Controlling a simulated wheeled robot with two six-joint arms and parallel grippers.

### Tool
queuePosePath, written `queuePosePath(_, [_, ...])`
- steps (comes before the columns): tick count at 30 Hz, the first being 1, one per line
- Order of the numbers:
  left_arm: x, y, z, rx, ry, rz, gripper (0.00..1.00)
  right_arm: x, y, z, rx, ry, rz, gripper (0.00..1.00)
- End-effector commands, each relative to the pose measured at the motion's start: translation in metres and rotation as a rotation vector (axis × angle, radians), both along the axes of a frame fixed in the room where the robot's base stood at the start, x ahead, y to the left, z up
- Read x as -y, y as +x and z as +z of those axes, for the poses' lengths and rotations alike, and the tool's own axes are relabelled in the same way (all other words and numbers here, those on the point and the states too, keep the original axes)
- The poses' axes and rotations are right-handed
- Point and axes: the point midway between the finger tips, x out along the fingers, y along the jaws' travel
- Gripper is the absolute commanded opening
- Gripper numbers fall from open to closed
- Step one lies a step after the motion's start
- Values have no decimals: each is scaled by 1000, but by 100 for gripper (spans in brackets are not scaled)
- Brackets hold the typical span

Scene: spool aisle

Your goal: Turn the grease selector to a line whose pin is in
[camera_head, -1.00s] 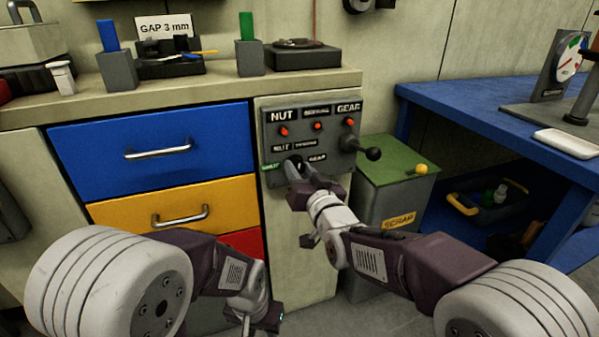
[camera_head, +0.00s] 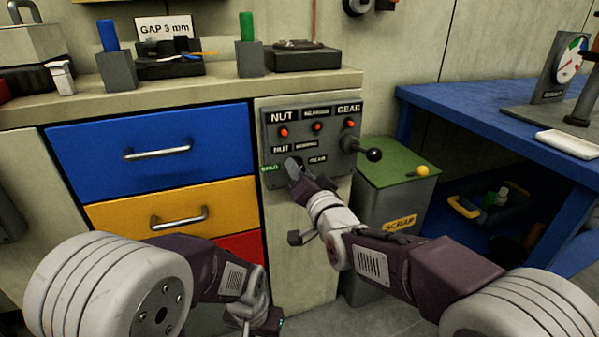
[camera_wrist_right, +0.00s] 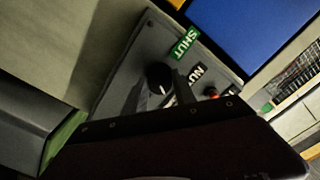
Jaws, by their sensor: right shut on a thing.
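The grey selector panel (camera_head: 267,150) is on the cabinet front, with three red pins under its upper labels: NUT pin (camera_head: 284,132), middle pin (camera_head: 317,127) and GEAR pin (camera_head: 350,123). I cannot tell which pins are in. Below are a green SHUT label and NUT, middle and GEAR labels. My right gripper (camera_head: 292,168) is shut on the selector knob, largely hidden in the head view. The wrist view shows the round black knob (camera_wrist_right: 158,78) with a white mark, near the SHUT label (camera_wrist_right: 184,43). My left gripper (camera_head: 258,322) hangs low, its jaws unclear.
A black-ball lever (camera_head: 373,154) sticks out at the panel's right. A grey scrap bin (camera_head: 385,205) with a green lid and yellow knob stands right of the cabinet. Drawers (camera_head: 150,150) are to the left, and a blue table (camera_head: 480,105) to the right.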

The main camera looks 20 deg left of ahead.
Motion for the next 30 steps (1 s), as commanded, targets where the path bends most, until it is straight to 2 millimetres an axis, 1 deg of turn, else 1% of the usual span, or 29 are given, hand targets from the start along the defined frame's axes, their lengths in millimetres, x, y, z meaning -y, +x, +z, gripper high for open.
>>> queuePosePath(8, [0,0,0,0,0,0,36,0,0,-1,-2,-2,0,0])
queuePosePath(9, [0,0,0,0,0,0,36,0,0,-1,-2,-2,0,40])
queuePosePath(10, [0,0,0,0,0,0,36,0,0,-1,-2,-2,0,49])
queuePosePath(11, [0,0,0,0,0,0,36,0,0,-1,-2,-2,0,54])
queuePosePath(19, [0,0,0,0,0,0,36,0,0,0,-1,-2,0,54])
queuePosePath(22, [0,0,3,0,0,0,36,2,-4,1,-1,-2,0,54])
queuePosePath(26, [0,0,11,0,0,0,36,13,-19,3,-2,-2,0,54])
queuePosePath(30, [0,0,21,0,0,0,36,29,-43,4,-2,-3,0,54])
